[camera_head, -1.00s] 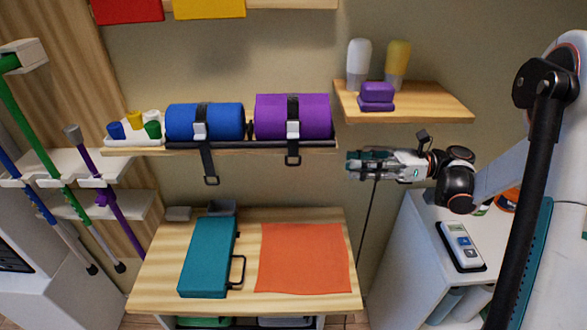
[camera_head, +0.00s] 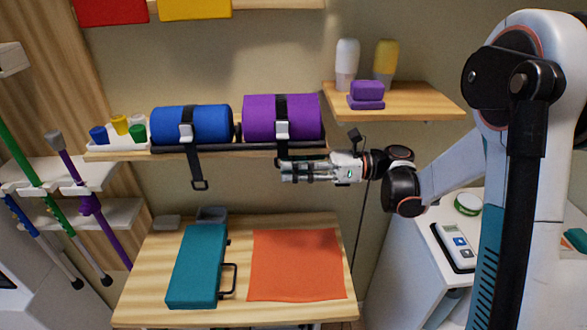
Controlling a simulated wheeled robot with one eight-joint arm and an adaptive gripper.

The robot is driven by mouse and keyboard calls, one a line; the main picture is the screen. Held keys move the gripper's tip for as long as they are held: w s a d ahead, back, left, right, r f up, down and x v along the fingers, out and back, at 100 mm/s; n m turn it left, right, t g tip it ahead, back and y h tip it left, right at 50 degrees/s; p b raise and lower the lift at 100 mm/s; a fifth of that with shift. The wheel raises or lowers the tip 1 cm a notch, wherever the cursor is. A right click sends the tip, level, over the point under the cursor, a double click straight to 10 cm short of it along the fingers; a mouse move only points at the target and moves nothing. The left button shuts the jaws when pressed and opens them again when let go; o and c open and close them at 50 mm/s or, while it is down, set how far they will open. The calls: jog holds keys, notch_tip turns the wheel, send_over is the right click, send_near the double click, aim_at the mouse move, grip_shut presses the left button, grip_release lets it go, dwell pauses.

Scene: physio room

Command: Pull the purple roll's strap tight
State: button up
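The purple roll (camera_head: 258,121) lies on the right part of the wall shelf, against the wall. Its black strap (camera_head: 281,105) runs over the front through a pale buckle (camera_head: 282,130). The strap's tail hangs over the shelf edge, and its lower end is hidden at my gripper. My gripper (camera_head: 285,171) points left, just below the shelf edge, with its fingertips at the tail. I cannot tell whether the fingers touch the tail or are closed around it.
A blue roll (camera_head: 165,123) with its own hanging strap lies to the left on the same shelf (camera_head: 225,151). A right shelf (camera_head: 425,102) holds bottles and purple blocks. Below, a wooden table (camera_head: 150,285) holds a teal case (camera_head: 197,265) and an orange cloth (camera_head: 297,265).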

jog(key=shift+c, duration=0.6)
grip_shut()
notch_tip(320, 180, down, 6)
jog(key=b, duration=0.4)
jog(key=shift+f, duration=0.2)
